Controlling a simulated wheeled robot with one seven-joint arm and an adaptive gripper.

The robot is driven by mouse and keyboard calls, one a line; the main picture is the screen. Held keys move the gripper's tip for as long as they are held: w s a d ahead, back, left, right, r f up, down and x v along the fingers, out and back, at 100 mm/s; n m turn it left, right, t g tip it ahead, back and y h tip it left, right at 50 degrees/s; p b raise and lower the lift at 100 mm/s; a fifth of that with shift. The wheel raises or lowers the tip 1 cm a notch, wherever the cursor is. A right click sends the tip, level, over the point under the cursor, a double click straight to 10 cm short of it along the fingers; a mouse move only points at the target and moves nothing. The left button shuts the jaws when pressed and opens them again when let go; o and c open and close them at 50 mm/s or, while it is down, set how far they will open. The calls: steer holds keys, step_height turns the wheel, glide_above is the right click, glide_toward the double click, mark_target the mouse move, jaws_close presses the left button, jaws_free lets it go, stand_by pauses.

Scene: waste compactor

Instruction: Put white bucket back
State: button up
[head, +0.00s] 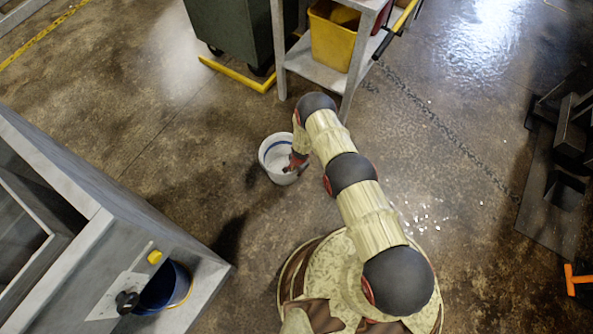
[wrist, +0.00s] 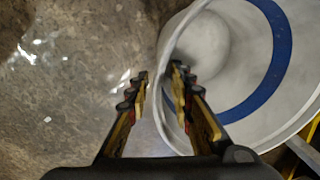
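The white bucket (head: 268,150) with a blue band stands on the floor left of my arm in the head view. It fills the right of the wrist view (wrist: 215,55), where its open mouth and blue stripe show. My gripper (head: 291,166) is at the bucket's right side. In the wrist view my gripper (wrist: 158,82) straddles the rim, one finger outside the wall and one inside. The fingers are apart, with a gap between the outer finger and the wall. The bucket's handle cannot be made out.
A grey metal structure (head: 85,190) stands at left, with a blue bucket (head: 177,287) on its ledge. A grey cart (head: 317,72) holding a yellow bin (head: 332,40) and a green wheeled bin (head: 232,30) stand at the back. Whitish bits (head: 425,212) lie on the floor at right.

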steer(key=shift+r, duration=0.1)
